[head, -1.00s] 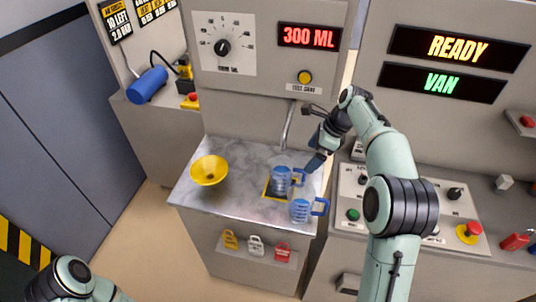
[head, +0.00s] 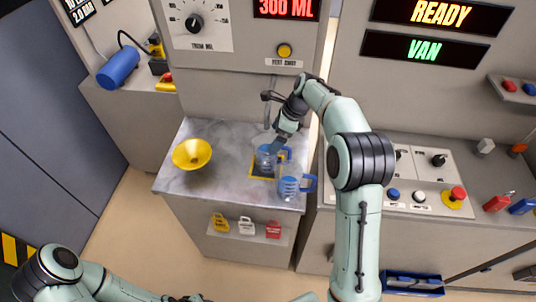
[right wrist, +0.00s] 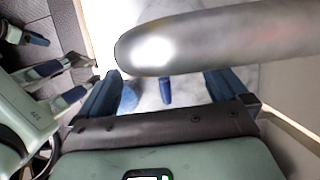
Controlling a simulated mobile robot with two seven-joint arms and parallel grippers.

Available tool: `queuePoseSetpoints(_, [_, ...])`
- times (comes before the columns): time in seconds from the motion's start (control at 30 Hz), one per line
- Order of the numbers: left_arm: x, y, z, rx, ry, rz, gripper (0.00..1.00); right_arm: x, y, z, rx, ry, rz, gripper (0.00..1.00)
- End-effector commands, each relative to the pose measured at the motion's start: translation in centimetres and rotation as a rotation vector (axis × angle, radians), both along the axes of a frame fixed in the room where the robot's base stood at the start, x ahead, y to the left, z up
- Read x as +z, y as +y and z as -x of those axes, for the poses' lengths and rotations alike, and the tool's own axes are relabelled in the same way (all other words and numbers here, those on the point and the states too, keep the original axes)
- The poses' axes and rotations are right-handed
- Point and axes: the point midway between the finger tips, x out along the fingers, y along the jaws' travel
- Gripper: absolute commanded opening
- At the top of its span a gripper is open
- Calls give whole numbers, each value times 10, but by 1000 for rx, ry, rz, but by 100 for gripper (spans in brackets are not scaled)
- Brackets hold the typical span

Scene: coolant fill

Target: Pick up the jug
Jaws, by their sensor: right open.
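A clear jug with a blue handle (head: 265,160) stands upright on the yellow-edged square of the marble counter (head: 215,184), under the spout. A second such jug (head: 290,188) stands at the counter's front right. My right gripper (head: 279,144) is above and just behind the first jug, close to its handle side; touching or apart cannot be told. In the right wrist view its blue fingers (right wrist: 163,76) are spread, with a blue handle piece (right wrist: 165,91) between them beyond the tips. My left arm is low at the left; its gripper's state is unclear.
The metal spout (right wrist: 220,38) crosses in front of the right wrist camera, very near the fingers. The control panel (head: 420,180) stands to the right. Several tags hang on the counter's front.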

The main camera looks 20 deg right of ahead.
Motion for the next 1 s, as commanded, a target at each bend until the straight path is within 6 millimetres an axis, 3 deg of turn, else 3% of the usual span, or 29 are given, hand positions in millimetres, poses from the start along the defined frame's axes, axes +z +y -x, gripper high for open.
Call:
queuePoseSetpoints(0.2, [1,0,-1,0,-1,0,43,-27,15,-6,1,3,0,100])
queuePoseSetpoints(0.5, [1,0,-1,0,-1,0,43,-31,16,-8,0,0,0,100])
queuePoseSetpoints(0.8, [1,0,-1,0,-1,0,43,-30,16,-8,0,-2,0,2])
queuePoseSetpoints(1.0, [1,0,-1,0,-1,0,43,-30,16,-8,0,-2,0,1])
